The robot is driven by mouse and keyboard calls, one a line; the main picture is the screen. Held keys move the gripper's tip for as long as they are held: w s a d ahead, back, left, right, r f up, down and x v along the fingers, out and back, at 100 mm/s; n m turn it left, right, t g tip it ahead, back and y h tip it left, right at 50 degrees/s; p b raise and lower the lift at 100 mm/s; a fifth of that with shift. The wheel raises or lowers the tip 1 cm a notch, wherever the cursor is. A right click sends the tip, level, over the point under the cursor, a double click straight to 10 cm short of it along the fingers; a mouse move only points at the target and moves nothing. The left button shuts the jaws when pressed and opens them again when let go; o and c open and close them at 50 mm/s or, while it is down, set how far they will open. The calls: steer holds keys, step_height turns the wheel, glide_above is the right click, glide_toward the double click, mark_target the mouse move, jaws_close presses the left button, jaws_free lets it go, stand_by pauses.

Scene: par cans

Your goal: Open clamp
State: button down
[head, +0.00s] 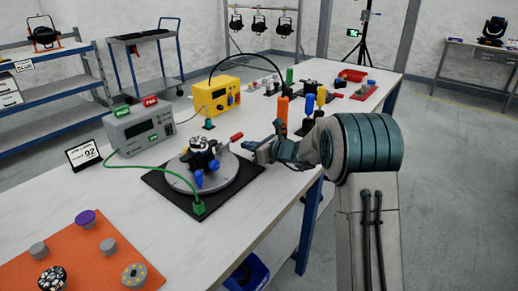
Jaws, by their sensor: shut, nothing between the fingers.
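The clamp fixture (200,158) stands on a round grey plate (228,179) on a black mat. It has dark parts, blue pieces and a light part at its top. A red handle tip (237,137) sticks up at its right side. My gripper (250,147) is shut and empty, just right of the red handle and pointing left. I cannot tell whether it touches the handle. My wrist hides some of the table behind it. The clamp's jaw position is too small to tell.
A grey test box (140,130) with a green cable stands behind the fixture. A yellow box (217,97) and several upright coloured tools stand farther back. An orange mat (65,262) with several round parts lies front left. The table's right edge runs beneath my arm.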

steer(key=shift+x, duration=0.8)
steer(key=shift+r+n+b, duration=0.45)
steer(key=shift+n+b, duration=0.25)
steer(key=shift+b, duration=0.85)
steer(key=shift+w+r+t+b, duration=0.1)
steer(key=shift+t+b, duration=0.3)
steer(key=shift+b, duration=0.05)
steer(key=n+b, duration=0.1)
steer(key=b, duration=0.1)
steer(key=r+n+b, duration=0.1)
steer(key=b, duration=0.2)
steer(key=shift+r+n+t+h+b, duration=0.1)
steer(key=shift+n+t+h+b, duration=0.2)
steer(key=shift+n+t+h, duration=0.1)
steer(key=r+n+b, duration=0.1)
steer(key=b, duration=0.1)
steer(key=r+n+b, duration=0.1)
steer(key=n+b, duration=0.1)
steer(key=shift+s+a+t+b, duration=0.2)
steer(key=shift+s+t+b, duration=0.2)
steer(key=shift+s+a+r+b, duration=0.2)
steer(key=shift+s+r+b, duration=0.05)
steer(key=shift+r, duration=0.25)
steer(key=shift+s+a+r+b, duration=0.2)
steer(key=shift+s+r+b, duration=0.05)
steer(key=shift+r, duration=0.25)
steer(key=shift+s+a+r+b, duration=0.25)
steer(key=shift+s+r, duration=0.05)
steer(key=shift+r, duration=0.2)
steer(key=shift+s+a, duration=0.1)
